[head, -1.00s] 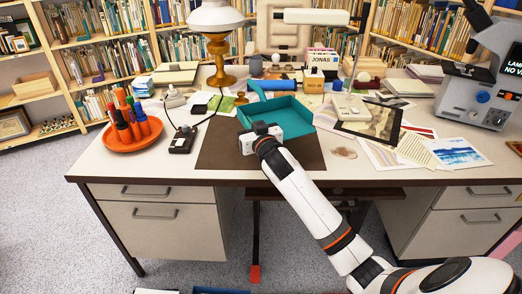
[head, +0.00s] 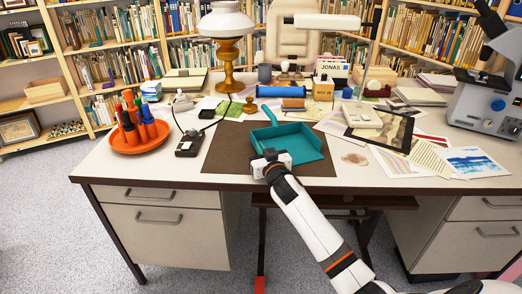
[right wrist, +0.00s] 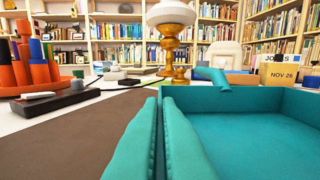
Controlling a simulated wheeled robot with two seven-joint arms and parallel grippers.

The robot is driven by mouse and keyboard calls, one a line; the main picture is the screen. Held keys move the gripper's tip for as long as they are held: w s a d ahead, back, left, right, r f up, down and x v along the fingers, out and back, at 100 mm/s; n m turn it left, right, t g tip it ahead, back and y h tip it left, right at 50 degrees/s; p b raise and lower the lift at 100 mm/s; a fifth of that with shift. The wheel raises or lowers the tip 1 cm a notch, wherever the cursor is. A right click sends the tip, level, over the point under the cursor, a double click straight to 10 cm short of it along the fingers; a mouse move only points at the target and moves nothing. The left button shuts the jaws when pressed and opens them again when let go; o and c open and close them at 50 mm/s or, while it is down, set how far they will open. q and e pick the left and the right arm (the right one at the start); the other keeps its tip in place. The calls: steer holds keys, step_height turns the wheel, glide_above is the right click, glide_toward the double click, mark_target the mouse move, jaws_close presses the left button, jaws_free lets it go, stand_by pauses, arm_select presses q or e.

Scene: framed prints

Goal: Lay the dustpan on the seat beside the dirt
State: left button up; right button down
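The teal dustpan (head: 296,143) is over the dark brown mat on the desk, its short handle (head: 270,115) pointing away. My right gripper (head: 267,162) is shut on its near left wall. In the right wrist view, the two teal finger pads (right wrist: 160,140) meet closely at the wall, with the open pan (right wrist: 255,140) to the right. I cannot tell whether the pan touches the mat. A beige chair back (head: 292,40) stands behind the desk; its seat is hidden. I cannot make out dirt on a seat. My left gripper is out of view.
An orange tray (head: 140,149) with upright pens stands left, beside a black box (head: 189,144). A brass lamp (head: 228,75) and blue roll (head: 281,91) are behind the pan. Papers, a dark-framed print (head: 395,138) and a microscope (head: 490,105) fill the right.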

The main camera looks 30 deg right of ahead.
steer(key=c, duration=2)
jaws_free()
steer(key=shift+f, duration=0.1)
steer(key=o, duration=0.4)
steer(key=shift+c, duration=0.2)
